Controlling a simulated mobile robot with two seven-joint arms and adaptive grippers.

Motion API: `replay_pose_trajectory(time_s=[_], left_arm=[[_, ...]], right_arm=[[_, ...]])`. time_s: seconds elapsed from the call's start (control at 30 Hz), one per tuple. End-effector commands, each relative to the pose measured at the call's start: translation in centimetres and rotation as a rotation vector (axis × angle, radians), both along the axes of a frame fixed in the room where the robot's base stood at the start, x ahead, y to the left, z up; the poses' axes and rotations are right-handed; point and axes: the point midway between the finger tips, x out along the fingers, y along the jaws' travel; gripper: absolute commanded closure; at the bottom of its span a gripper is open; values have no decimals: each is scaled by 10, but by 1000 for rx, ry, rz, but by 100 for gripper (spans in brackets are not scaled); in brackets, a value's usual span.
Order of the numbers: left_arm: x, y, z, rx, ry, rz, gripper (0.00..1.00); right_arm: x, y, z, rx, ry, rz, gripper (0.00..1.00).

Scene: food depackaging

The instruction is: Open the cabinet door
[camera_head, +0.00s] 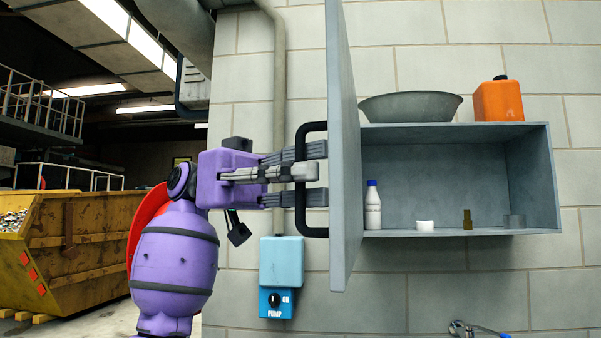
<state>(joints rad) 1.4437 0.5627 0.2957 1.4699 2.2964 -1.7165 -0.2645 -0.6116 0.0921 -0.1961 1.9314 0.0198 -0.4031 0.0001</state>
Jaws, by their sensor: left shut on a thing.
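The grey cabinet (440,134) hangs on the block wall, and its inside shows. Its door (345,150) stands swung out on the left, seen nearly edge-on. A black handle (313,232) is on the door's outer face. My left gripper (310,172) is shut on the handle, its fingers reaching in from the left. Inside the cabinet are a white bottle with a blue cap (373,207), a small white cup (425,226), a small olive-brown item (467,219) and a grey cup (514,221). My right gripper is not in view.
A grey bowl (410,107) and an orange canister (498,101) stand on the cabinet top. A blue pump switch box (277,302) is on the wall below my left gripper. A tap (462,328) shows at the bottom right. A yellow skip (90,240) stands at the far left.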

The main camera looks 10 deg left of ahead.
Motion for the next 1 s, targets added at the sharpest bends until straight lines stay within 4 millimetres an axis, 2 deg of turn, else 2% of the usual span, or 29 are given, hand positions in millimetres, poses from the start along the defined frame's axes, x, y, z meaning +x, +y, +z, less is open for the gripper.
replay_pose_trajectory(time_s=[0.23, 0.27, 0.3, 0.67, 0.83, 1.0], left_arm=[[0, 0, 2, -3, 0, 2, 100], [0, 0, 2, -3, 0, 2, 88], [0, 0, 2, -3, 0, 2, 83], [1, 2, 1, -1, 0, 2, 83], [10, 21, 1, -2, 2, 2, 83], [27, 55, 2, -3, 3, 4, 83]], right_arm=[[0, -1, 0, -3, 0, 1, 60], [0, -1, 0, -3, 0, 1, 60], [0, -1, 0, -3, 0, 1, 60], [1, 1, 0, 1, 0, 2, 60], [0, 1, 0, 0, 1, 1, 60], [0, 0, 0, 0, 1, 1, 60]])
